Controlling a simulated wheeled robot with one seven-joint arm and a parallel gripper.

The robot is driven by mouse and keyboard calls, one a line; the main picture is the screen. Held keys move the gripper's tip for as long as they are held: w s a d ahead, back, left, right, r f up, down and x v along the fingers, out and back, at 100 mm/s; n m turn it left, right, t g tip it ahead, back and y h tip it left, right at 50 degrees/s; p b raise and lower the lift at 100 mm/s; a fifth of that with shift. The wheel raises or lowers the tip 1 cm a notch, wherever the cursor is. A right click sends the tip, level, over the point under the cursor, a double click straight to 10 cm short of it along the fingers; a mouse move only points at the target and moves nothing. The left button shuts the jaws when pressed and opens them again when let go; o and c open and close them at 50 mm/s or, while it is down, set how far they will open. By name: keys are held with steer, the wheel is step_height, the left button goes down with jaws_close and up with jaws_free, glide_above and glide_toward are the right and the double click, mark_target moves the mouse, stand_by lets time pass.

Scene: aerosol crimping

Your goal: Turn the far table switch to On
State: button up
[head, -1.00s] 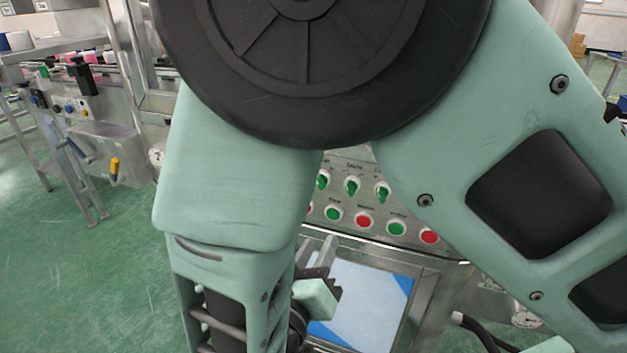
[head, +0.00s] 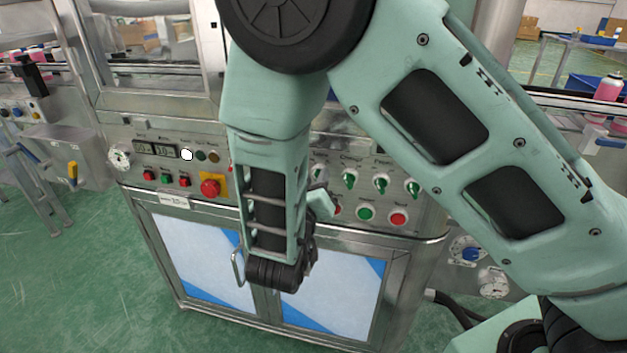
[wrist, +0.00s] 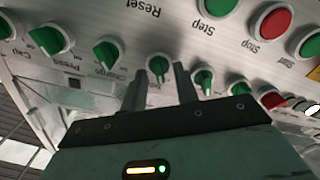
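The panel carries a row of green rotary switches. In the wrist view, the picture is turned over and my gripper (wrist: 161,80) is open, with its two grey fingers apart. One green switch (wrist: 158,68) shows between and just beyond the fingertips; its small label appears to read "Table", partly covered. I cannot tell whether the fingers touch it or which way it is set.
Beside that switch are further green switches, Charge (wrist: 107,54) and Press (wrist: 45,38). Round buttons sit close by, including green (head: 365,213) and red (head: 398,218) ones. A red emergency button (head: 210,187) is left of my forearm. A metal rail (head: 420,240) edges the panel's bottom.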

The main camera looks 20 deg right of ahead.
steer(key=shift+w, duration=0.1)
jaws_close()
steer(key=shift+m, duration=0.4)
steer(key=m+b, duration=0.2)
steer(key=m, duration=0.1)
steer(key=m+b, duration=0.3)
steer(key=m, duration=0.1)
steer(key=m+b, duration=0.2)
steer(key=m, duration=0.1)
steer(key=shift+d+f+m+b, duration=0.1)
steer(key=shift+d+m+b, duration=0.15)
steer(key=shift+m+b, duration=0.15)
steer(key=shift+s+m, duration=0.2)
steer(key=shift+m, duration=0.1)
